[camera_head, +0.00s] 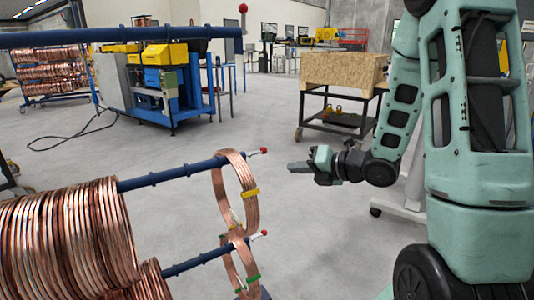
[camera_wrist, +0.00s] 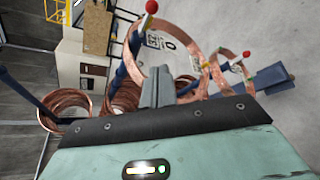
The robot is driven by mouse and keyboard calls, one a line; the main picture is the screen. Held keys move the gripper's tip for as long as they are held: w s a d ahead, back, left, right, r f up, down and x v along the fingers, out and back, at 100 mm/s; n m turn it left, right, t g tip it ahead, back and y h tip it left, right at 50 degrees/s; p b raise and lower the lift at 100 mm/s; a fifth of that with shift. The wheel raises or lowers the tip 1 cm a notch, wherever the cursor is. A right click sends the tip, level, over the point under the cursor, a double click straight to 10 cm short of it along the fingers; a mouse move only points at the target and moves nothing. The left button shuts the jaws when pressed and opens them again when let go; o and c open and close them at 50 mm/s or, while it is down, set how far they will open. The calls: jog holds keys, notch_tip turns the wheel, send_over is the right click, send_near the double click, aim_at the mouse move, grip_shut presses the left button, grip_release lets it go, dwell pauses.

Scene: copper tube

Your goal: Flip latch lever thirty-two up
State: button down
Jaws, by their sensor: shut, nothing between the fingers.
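The lever on the top pole (camera_head: 243,8) stands upright. My gripper (camera_head: 292,167) is shut and empty, to the right of the middle pole's lever and apart from it. In the wrist view my gripper's fingers (camera_wrist: 157,90) point toward the coils, with red tips (camera_wrist: 151,7) beyond.
A copper coil (camera_head: 248,208) hangs on the middle pole near its end, another (camera_head: 233,265) on the lower pole. Larger coils (camera_head: 70,235) fill the left. A wooden crate on a cart (camera_head: 342,70) and a blue-yellow machine (camera_head: 165,80) stand behind. The floor between is clear.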

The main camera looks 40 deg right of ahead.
send_near(257, 152)
jog(key=w+a+f, duration=0.2)
jog(key=w+f, duration=0.2)
jog(key=shift+w+d+p, duration=0.25)
jog(key=shift+w+p, duration=0.15)
jog(key=shift+w, duration=0.15)
dwell(0.3)
jog(key=shift+w, duration=0.1)
jog(key=shift+r+b, duration=0.1)
jog(key=shift+b, duration=0.35)
